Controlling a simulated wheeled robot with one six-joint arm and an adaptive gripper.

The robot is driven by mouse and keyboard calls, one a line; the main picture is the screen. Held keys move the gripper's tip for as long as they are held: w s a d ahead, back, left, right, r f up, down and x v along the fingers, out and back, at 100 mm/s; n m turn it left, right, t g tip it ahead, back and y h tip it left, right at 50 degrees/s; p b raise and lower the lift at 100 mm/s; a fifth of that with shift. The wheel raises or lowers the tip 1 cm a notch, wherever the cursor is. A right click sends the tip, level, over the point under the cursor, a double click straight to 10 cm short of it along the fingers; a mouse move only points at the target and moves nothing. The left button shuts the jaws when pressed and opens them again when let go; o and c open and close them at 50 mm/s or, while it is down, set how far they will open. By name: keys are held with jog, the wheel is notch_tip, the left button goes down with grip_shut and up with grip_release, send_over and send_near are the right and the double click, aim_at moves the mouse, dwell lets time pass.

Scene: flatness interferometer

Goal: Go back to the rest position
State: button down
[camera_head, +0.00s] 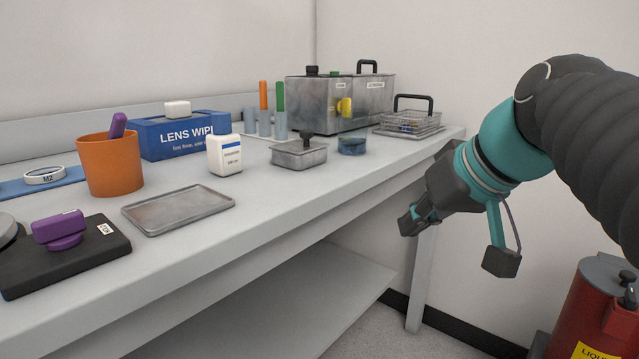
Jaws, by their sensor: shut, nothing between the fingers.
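My gripper (412,222) shows right of centre, at the end of my teal and black arm. It hangs in the air just off the front edge of the grey bench (290,222), near the bench's right end, pointing down and to the left. Its fingers are shut with nothing between them. No object touches it.
On the bench stand an orange cup (110,165), a blue lens wipe box (178,138), a white bottle (225,155), an empty metal tray (178,210), a metal tank (338,100) and a wire basket (411,122). A red bin (590,310) stands on the floor at lower right.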

jog(key=s+d+f+m+g+h+p, duration=0.1)
jog(key=s+f+p, duration=0.6)
jog(key=f, duration=0.8)
jog(key=s+d+m+h, duration=0.1)
jog(key=s+d+h, duration=0.1)
jog(key=s+h, duration=0.1)
jog(key=shift+s+f+m+g, duration=0.15)
jog(key=shift+f+m+g, duration=0.15)
jog(key=shift+d, duration=0.1)
